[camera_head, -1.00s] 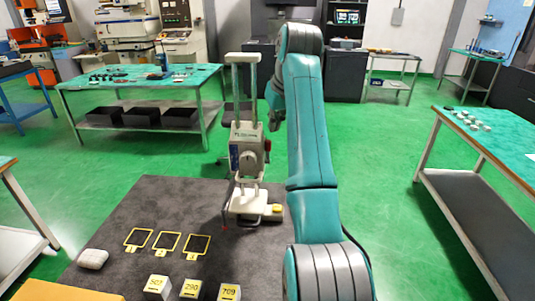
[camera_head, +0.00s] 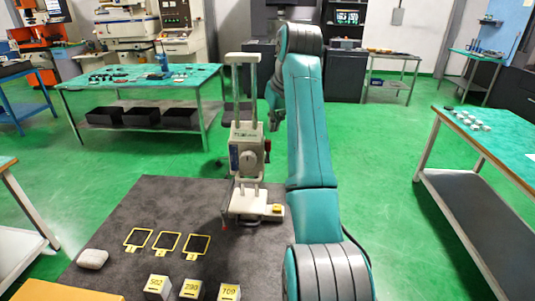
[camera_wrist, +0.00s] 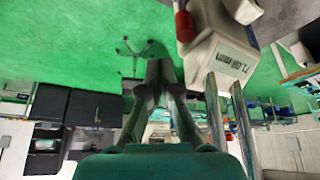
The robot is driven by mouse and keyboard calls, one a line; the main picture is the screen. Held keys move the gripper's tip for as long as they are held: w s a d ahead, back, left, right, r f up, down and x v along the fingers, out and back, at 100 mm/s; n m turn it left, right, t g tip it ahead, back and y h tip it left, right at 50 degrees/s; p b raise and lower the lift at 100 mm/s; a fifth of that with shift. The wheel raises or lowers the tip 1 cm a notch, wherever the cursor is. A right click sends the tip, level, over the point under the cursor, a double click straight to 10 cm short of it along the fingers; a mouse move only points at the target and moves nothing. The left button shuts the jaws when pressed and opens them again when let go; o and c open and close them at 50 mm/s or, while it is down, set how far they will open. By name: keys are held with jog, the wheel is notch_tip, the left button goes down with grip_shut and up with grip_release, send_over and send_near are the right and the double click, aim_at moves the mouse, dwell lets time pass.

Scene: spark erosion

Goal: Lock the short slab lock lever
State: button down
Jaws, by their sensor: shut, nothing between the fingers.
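In the wrist view the red part (camera_wrist: 184,24) shows at the upper edge, beside the pale housing (camera_wrist: 218,48) marked in mm. My gripper (camera_wrist: 160,70) is shut and empty, apart from the red part and to its lower left in that view. In the head view the gripper is mostly hidden by my arm. I cannot tell whether the lever is locked.
On the mat (camera_head: 130,210) lie several black-and-yellow frames (camera_head: 167,241), numbered blocks (camera_head: 190,288) and a pale lump (camera_head: 92,259). Green-topped tables (camera_head: 140,78) stand at the back left and right (camera_head: 490,135). Two shiny posts (camera_wrist: 243,125) rise close right of my gripper.

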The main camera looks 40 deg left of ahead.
aim_at(267, 151)
jog(key=shift+f, duration=1.1)
dwell(0.4)
jog(key=shift+s, duration=0.1)
jog(key=shift+s+d+f, duration=0.1)
jog(key=shift+s+d, duration=0.4)
jog(key=shift+s, duration=0.3)
jog(key=shift+s+d, duration=0.5)
jog(key=shift+s, duration=0.3)
jog(key=shift+s+f, duration=0.1)
jog(key=shift+f, duration=0.05)
jog(key=shift+s+d+f, duration=0.4)
jog(key=shift+s+f, duration=0.1)
jog(key=shift+f, duration=0.1)
jog(key=shift+s+d+f, duration=0.1)
jog(key=shift+s+f, duration=0.1)
jog(key=shift+f, duration=0.2)
dwell(1.0)
